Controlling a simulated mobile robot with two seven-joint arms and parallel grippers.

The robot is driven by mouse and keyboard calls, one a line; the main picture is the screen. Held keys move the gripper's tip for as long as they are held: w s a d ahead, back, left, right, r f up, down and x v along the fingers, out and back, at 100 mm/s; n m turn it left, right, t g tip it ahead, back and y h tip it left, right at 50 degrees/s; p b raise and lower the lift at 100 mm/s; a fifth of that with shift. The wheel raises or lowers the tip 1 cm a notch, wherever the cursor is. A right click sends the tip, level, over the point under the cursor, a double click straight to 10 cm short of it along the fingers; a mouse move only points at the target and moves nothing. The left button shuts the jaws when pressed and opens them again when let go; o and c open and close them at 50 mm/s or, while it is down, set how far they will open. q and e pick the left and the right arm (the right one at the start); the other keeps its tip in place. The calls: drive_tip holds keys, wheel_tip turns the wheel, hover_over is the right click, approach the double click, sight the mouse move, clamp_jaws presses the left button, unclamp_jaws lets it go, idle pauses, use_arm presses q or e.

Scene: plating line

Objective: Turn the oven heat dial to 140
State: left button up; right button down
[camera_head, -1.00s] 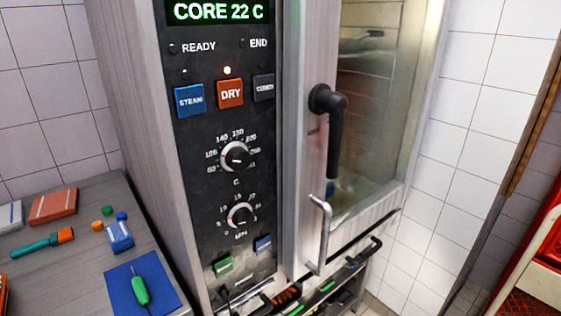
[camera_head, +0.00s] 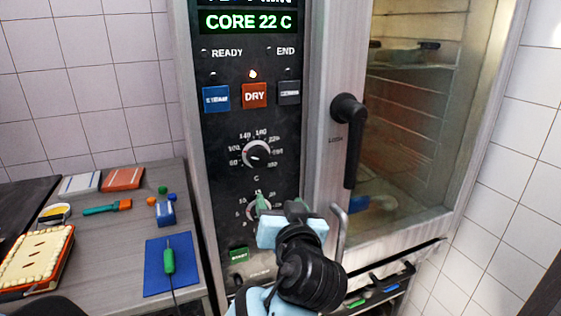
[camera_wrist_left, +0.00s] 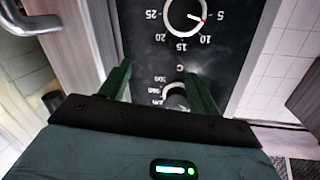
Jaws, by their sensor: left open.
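The oven heat dial (camera_head: 257,153) is a black knob with a pale rim, on the dark panel, with a C below it and numbers around it. Its exact setting is too small to read. My left gripper (camera_head: 280,204) is open and empty, below the heat dial in the head view and hiding part of the lower dial (camera_head: 258,206). In the left wrist view, upside down, my left gripper (camera_wrist_left: 158,72) has its green fingers apart. The heat dial (camera_wrist_left: 176,96) shows partly between them, cut off by the gripper body. The lower dial (camera_wrist_left: 186,15) is above. Contact cannot be told.
The oven door handle (camera_head: 347,140) stands out right of the panel. Coloured buttons, including DRY (camera_head: 254,95), sit above the heat dial. A counter at left holds a blue mat (camera_head: 155,280) with a green probe (camera_head: 168,257) and an orange-rimmed tray (camera_head: 35,258).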

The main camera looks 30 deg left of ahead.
sight(261, 157)
use_arm(q)
drive_tip(key=s+r+n+g+y, duration=0.1)
drive_tip(key=s+r+n+y, duration=0.2)
drive_tip(key=r+n, duration=0.35)
drive_tip(key=shift+m, duration=0.95)
drive_tip(key=x, duration=0.2)
drive_tip(key=r+x, duration=0.1)
drive_tip(key=x, duration=0.4)
drive_tip(key=shift+w+a+r, duration=0.1)
drive_tip(key=shift+w+r, duration=0.05)
drive_tip(key=shift+w, duration=0.05)
drive_tip(key=c, duration=1)
